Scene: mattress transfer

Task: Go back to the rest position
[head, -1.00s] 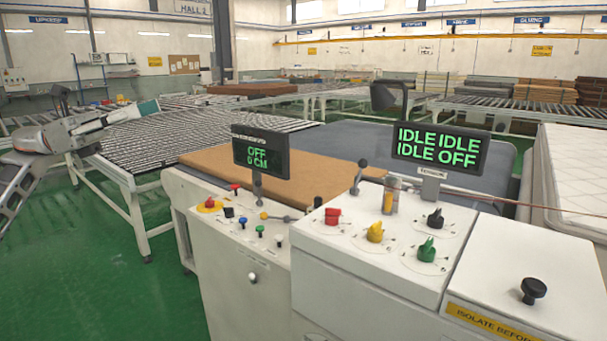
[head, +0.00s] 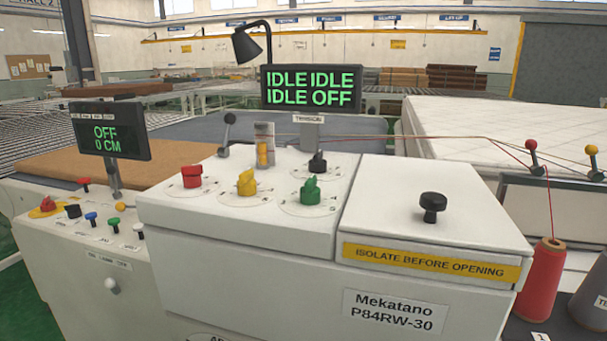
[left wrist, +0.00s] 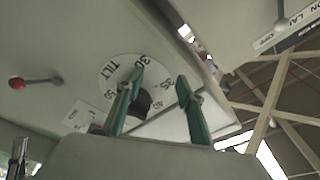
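In the left wrist view my left gripper (left wrist: 160,76) shows two teal fingers standing apart, with nothing held between them. I cannot tell how far the fingers are from the dial. Neither gripper shows in the head view.
The white machine (head: 240,235) with knobs and levers stands close in front. A display reads IDLE OFF (head: 311,88); another reads OFF 0 CM (head: 109,132). A white mattress (head: 475,125) lies behind right. A red thread cone (head: 541,280) stands at the right.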

